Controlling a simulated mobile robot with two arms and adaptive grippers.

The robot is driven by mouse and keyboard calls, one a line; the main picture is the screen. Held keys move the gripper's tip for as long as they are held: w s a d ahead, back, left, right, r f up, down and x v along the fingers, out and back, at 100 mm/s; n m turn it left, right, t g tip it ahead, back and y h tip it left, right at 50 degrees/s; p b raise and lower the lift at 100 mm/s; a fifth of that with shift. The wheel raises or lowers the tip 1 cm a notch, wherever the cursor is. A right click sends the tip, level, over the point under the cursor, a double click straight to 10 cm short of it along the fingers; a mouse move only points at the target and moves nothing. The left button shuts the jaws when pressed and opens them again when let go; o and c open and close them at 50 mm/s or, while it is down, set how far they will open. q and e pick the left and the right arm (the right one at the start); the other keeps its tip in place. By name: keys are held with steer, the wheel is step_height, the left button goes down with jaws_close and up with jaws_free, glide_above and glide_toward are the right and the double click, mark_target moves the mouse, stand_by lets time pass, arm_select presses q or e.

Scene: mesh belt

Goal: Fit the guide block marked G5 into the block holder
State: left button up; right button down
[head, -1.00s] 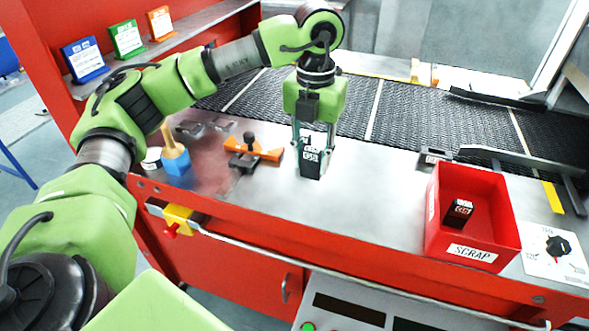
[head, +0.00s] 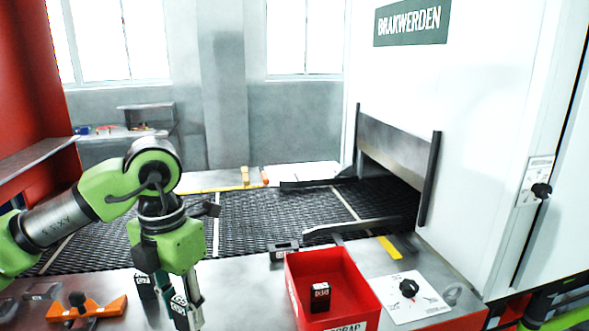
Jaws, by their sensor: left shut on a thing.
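My left gripper (head: 182,310) hangs at the lower left, pointing down, over the metal table. It is shut on a dark block (head: 180,300) with a white label, mostly covered by the fingers; I cannot read its mark. A second dark block (head: 146,285) with a white label stands on the table just left of the gripper, partly hidden. A small dark-grey piece with a pale label (head: 284,249) sits at the belt's near edge; I cannot tell whether it is the block holder. My right gripper is not in view.
The red scrap bin (head: 373,312) holds a dark labelled block (head: 320,296). An orange clamp (head: 107,308) lies at the lower left. The mesh belt (head: 270,218) runs behind, into the white machine (head: 470,130). A dial panel (head: 411,297) is right of the bin.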

arm_select(q)
steer(key=m, duration=0.3)
steer(key=f+m, duration=0.1)
steer(key=shift+s, duration=0.35)
steer(key=m, duration=0.3)
steer(key=f+m, duration=0.1)
steer(key=shift+s, duration=0.35)
steer(key=s+f+m, duration=0.2)
steer(key=m, duration=0.9)
steer(key=s+f+m, duration=0.3)
steer(key=m, duration=0.9)
